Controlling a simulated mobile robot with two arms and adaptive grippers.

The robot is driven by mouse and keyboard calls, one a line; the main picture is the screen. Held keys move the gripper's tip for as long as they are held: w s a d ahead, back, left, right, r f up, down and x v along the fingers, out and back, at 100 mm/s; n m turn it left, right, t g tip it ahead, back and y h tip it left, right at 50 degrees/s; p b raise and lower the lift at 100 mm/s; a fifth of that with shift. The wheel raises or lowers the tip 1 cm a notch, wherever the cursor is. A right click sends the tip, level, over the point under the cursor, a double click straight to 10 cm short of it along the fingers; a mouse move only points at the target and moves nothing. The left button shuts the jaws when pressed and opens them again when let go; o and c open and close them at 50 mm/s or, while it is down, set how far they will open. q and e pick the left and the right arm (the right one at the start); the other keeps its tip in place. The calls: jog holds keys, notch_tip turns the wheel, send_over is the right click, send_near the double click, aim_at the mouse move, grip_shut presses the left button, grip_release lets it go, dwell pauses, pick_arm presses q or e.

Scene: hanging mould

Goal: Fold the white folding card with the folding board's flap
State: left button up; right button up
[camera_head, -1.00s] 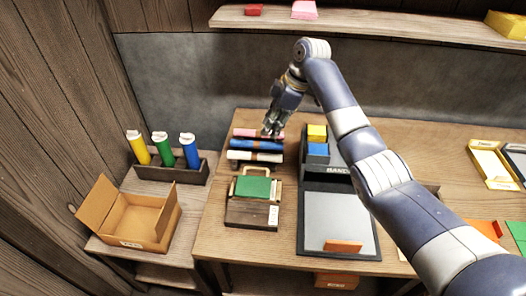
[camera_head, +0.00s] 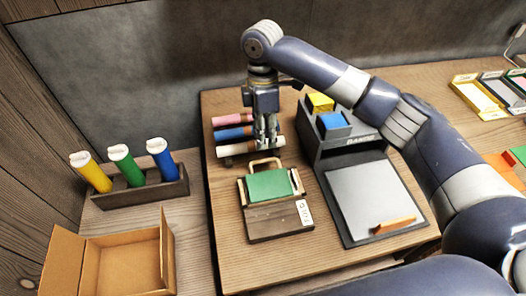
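A wooden board with a handle (camera_head: 280,222) lies on the table and looks like the folding board. A green panel (camera_head: 269,185) covers its upper part, and a small white tag (camera_head: 304,213) is at its right edge. I cannot make out a white folding card for sure. My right gripper (camera_head: 266,146) points down just behind the board's handle, in front of or over the right part of a white roll (camera_head: 236,152). Its fingers look close together, and I cannot tell whether they touch the roll. My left gripper is not in view.
Blue (camera_head: 232,133) and pink (camera_head: 228,119) rolls lie behind the white one. A dark stand with a pale panel (camera_head: 372,200) is to the right, holding yellow and blue blocks. An open cardboard box (camera_head: 122,265) and a rack (camera_head: 145,193) of coloured tubes are left.

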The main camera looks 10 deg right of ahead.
aim_at(264, 160)
jog(key=f, duration=0.5)
jog(key=f+p, duration=0.1)
jog(key=f, duration=0.1)
jog(key=shift+s+a+f, duration=0.2)
jog(key=shift+s+f, duration=0.05)
jog(key=shift+f, duration=0.15)
jog(key=shift+c, duration=0.6)
jog(key=c, duration=0.4)
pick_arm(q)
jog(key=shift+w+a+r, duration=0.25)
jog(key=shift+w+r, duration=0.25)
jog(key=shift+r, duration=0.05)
pick_arm(e)
grip_shut()
